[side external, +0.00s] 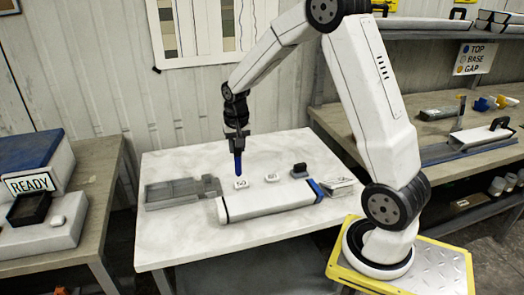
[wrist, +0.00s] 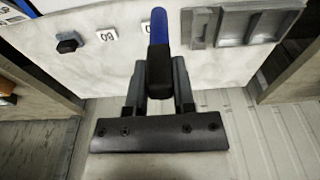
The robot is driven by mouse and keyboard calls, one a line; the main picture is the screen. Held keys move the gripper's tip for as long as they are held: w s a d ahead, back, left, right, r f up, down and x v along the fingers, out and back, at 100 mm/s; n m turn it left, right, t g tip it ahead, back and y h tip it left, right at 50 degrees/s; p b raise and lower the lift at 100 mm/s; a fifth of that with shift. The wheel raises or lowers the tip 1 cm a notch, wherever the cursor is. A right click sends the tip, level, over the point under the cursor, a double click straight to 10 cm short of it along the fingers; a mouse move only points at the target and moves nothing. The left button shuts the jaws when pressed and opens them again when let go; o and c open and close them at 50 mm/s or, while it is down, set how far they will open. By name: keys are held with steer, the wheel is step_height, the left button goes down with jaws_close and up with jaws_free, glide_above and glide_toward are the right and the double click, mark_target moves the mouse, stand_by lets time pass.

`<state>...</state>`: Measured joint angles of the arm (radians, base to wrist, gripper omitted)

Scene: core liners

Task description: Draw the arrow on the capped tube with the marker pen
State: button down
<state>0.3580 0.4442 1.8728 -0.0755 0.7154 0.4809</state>
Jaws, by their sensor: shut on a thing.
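My gripper (side external: 237,138) is shut on the marker pen (side external: 238,164), which points downward above the white table. In the wrist view the marker (wrist: 159,28) shows a blue body and a black section between the fingers (wrist: 159,85). I cannot make out an arrow on the tube.
Small numbered white tiles (side external: 241,184) (side external: 272,178) lie behind the tube. A black knobbed object (side external: 299,170) stands nearby. The front left tabletop is clear.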

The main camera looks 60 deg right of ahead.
steer(key=s+d+f, duration=0.1)
steer(key=s+d, duration=0.3)
steer(key=s, duration=0.5)
steer(key=shift+d, duration=0.25)
steer(key=shift+f, duration=0.25)
steer(key=shift+f, duration=2.75)
steer(key=shift+r, duration=0.1)
step_height(320, 180, up, 7)
steer(key=shift+f, duration=0.2)
steer(key=shift+f, duration=0.2)
